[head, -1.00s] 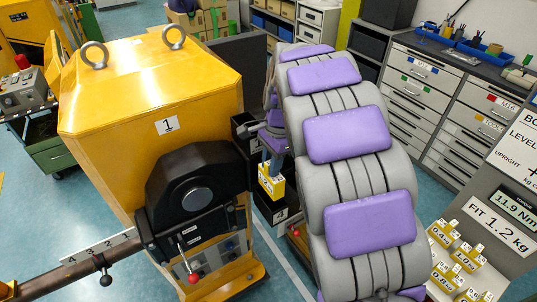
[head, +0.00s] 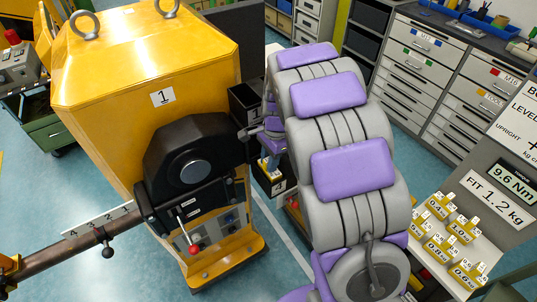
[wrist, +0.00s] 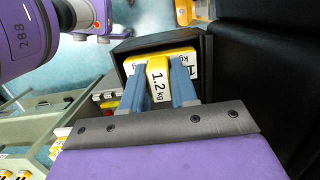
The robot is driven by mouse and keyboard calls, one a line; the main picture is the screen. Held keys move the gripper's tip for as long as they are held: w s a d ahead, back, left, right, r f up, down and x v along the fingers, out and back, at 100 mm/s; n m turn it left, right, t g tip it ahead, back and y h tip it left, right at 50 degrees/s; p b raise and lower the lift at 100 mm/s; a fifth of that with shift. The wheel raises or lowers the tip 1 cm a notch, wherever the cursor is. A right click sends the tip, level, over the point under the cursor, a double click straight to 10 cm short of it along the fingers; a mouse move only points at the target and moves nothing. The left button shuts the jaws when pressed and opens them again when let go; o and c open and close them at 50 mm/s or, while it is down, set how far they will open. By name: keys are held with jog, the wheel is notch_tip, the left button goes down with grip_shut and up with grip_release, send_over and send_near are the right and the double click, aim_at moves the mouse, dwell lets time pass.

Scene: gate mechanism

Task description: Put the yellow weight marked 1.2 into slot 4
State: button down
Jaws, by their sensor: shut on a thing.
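The yellow weight marked 1.2 kg (wrist: 157,77) is between the two blue fingers of my gripper (wrist: 160,66) in the wrist view. My gripper is shut on it. A black open box (wrist: 204,47) surrounds the weight, with its rim around the weight's far side and right side. In the head view my gripper (head: 272,158) points down at a black box labelled 4 (head: 279,187). Only a bit of yellow shows there; my arm and the box hide most of the weight. I cannot tell whether the weight touches the box floor.
A yellow cabinet marked 1 (head: 150,75) stands left of my arm, with a bar (head: 80,245) numbered 4 to 1. Several other yellow weights (head: 440,240) sit at right, below a sign FIT 1.2 kg (head: 497,196). Another black box (head: 243,102) stands behind.

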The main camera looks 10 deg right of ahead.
jog(key=shift+r, duration=0.1)
jog(key=c, duration=0.9)
grip_release()
jog(key=shift+a, duration=0.15)
notch_tip(320, 180, up, 11)
jog(key=d, duration=0.2)
jog(key=s+n, duration=0.4)
jog(key=s, duration=0.7)
jog(key=s+a+n+h, duration=0.1)
jog(key=s+n, duration=0.4)
jog(key=s, duration=0.7)
jog(key=s+a+n+g, duration=0.1)
jog(key=s+n, duration=0.4)
jog(key=s, duration=0.6)
jog(key=shift+s+h+p, duration=0.2)
jog(key=shift+h+p, duration=0.2)
jog(key=shift+f, duration=0.2)
